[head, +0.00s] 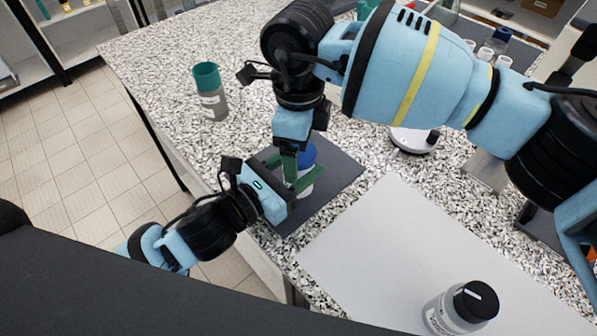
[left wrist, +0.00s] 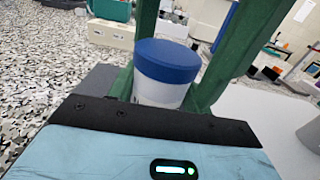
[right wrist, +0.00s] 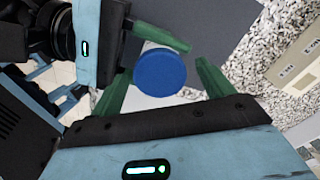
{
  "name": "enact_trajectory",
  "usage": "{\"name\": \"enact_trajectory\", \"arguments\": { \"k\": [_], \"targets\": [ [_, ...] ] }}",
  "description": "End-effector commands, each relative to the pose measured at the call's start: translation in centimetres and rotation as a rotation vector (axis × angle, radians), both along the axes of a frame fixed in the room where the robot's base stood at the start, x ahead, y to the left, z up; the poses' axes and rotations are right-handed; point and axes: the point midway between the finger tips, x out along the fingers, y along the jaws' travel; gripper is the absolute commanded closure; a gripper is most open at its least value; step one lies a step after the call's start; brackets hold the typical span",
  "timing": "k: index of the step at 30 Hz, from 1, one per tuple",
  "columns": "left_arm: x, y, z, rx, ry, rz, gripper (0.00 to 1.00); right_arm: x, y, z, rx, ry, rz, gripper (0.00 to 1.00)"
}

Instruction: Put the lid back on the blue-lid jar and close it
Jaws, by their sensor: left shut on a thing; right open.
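The blue-lid jar (head: 305,182) stands on the dark grey mat. Its blue lid (head: 307,156) sits on its top; in the left wrist view the lid (left wrist: 168,60) looks level on the white jar body (left wrist: 158,92). I cannot tell whether it is tightened. My left gripper (head: 306,182) is shut on the jar body from the left side. My right gripper (head: 298,160) points down over the jar. In the right wrist view the blue lid (right wrist: 160,72) lies between its open green fingers, with a gap at the right finger. Much of the jar is hidden by the grippers in the head view.
A teal-lid jar (head: 209,92) stands on the speckled counter at the left. A black-lid jar (head: 461,308) stands on the pale sheet (head: 385,240) at the front right. The dark mat (head: 340,173) is otherwise bare. A white round device (head: 413,142) stands behind the sheet.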

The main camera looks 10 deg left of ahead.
Motion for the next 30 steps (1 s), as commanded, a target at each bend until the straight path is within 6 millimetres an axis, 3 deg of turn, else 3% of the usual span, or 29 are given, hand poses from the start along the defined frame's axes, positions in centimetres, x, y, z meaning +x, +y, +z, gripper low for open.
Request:
{"name": "enact_trajectory", "arguments": {
  "k": [18, 24, 30],
  "targets": [
    [0.0, 0.0, 0.0, 0.0, 0.0, 0.0, 1.0, 0.0, 0.1, 10.2, 0.001, -0.002, 0.0, 0.2],
    [0.0, 0.0, 0.0, 0.0, 0.0, 0.0, 1.0, 0.0, 0.0, 11.6, 0.001, -0.001, 0.0, 0.2],
    [0.0, 0.0, 0.0, 0.0, 0.0, 0.0, 1.0, 0.0, 0.0, 11.8, 0.001, 0.0, 0.0, 0.2]
  ]
}}
